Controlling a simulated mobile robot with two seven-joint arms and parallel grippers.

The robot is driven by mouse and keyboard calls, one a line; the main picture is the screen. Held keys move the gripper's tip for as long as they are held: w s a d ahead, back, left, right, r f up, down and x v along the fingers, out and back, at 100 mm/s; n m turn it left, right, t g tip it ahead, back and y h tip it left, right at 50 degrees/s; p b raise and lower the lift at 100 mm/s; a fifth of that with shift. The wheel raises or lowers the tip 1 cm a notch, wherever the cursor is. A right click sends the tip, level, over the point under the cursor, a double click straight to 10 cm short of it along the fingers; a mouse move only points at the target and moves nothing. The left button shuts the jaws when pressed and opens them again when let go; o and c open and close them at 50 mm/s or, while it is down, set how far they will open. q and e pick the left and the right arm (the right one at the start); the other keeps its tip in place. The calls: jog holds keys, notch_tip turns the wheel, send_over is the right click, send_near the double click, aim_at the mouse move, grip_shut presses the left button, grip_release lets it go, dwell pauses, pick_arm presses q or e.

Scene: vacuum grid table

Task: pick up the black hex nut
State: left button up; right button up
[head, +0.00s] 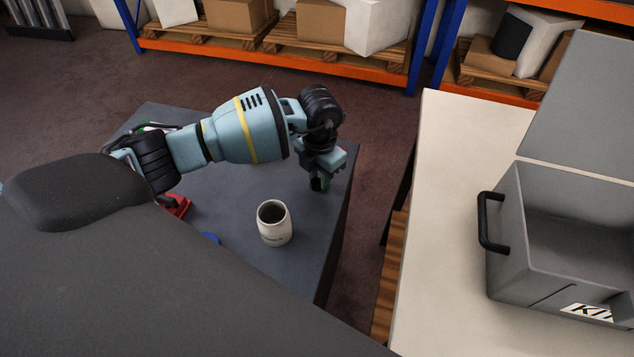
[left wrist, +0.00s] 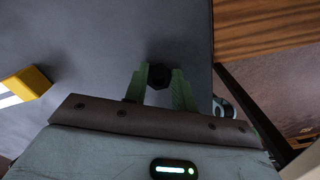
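The black hex nut (left wrist: 159,76) shows in the left wrist view, between the green fingertips of my left gripper (left wrist: 160,82). The fingers lie close against it on both sides, with no clear gap. I cannot tell whether it rests on the table or is slightly lifted. In the head view my left gripper (head: 319,183) points down low over the far right part of the dark table (head: 245,262), and the nut cannot be made out there. My right gripper is in neither view.
A white mug (head: 275,227) stands in front of my left gripper. A red object (head: 180,206) and a blue one (head: 209,238) lie farther left. A grey bin (head: 553,283) stands on the pale table (head: 445,205), across a gap. A yellow-and-white object (left wrist: 26,84) shows in the wrist view.

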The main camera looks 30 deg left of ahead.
aim_at(319, 180)
pick_arm(q)
jog(key=c, duration=0.3)
jog(key=shift+r, duration=0.1)
jog(key=shift+r, duration=0.55)
notch_tip(319, 180, up, 2)
jog(key=shift+r, duration=0.25)
jog(key=s+d, duration=0.3)
jog(key=s, duration=0.1)
jog(key=s+d, duration=0.3)
jog(key=s, duration=0.1)
jog(key=s+d+r, duration=0.1)
jog(key=s+d, duration=0.2)
jog(key=s, duration=0.2)
jog(key=shift+d+r, duration=0.1)
jog(key=shift+d, duration=0.15)
jog(key=shift+w, duration=0.1)
